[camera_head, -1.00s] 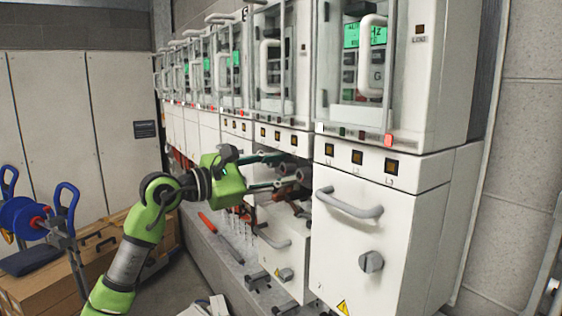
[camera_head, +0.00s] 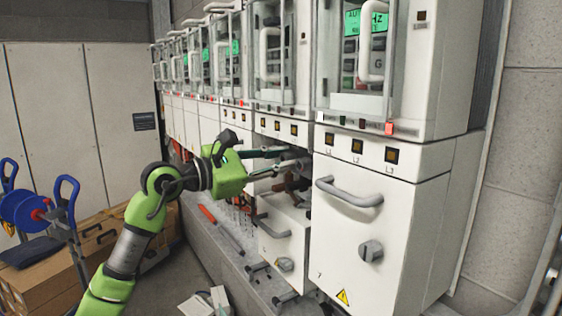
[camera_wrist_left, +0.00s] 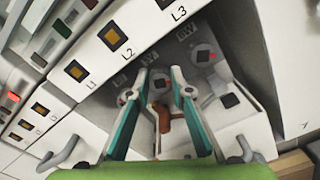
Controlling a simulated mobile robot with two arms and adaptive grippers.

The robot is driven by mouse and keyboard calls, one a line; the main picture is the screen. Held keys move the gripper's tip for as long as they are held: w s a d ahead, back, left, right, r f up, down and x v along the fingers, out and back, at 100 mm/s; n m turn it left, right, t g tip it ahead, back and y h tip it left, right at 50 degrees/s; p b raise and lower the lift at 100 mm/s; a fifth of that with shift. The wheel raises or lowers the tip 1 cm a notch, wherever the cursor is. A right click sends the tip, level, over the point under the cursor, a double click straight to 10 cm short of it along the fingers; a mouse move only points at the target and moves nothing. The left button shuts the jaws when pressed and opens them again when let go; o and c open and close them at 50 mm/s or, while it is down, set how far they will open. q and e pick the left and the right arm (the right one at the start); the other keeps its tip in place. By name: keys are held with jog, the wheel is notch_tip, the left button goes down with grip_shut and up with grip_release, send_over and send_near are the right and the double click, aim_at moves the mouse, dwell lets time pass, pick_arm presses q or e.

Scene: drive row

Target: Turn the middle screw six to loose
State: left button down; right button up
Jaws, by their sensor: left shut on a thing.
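My left gripper (camera_head: 290,158) reaches into the open bay between two white cabinets. In the left wrist view its two teal fingers (camera_wrist_left: 160,84) stand on either side of the middle screw (camera_wrist_left: 160,80), a small grey round head with a red mark, and are shut on it. An orange-brown part (camera_wrist_left: 165,122) shows below the middle screw. In the head view the fingers and cabinet edge hide the screw. My right gripper is not in view.
A white cabinet front with a grey handle (camera_head: 348,192) and knob (camera_head: 371,251) stands just right of the bay. A pulled-out drawer (camera_head: 285,243) is below the gripper. A red-handled tool (camera_head: 207,214) lies on the ledge. Blue reel trolley (camera_head: 25,212) stands left.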

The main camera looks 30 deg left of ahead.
pick_arm(q)
jog(key=n+b, duration=0.1)
jog(key=n, duration=0.3)
jog(key=n+b, duration=0.1)
jog(key=n, duration=0.4)
jog(key=shift+n, duration=0.4)
jog(key=shift+a+r+n, duration=0.1)
jog(key=shift+r+n, duration=0.05)
jog(key=shift+n, duration=4.85)
jog(key=c, duration=1.8)
grip_release()
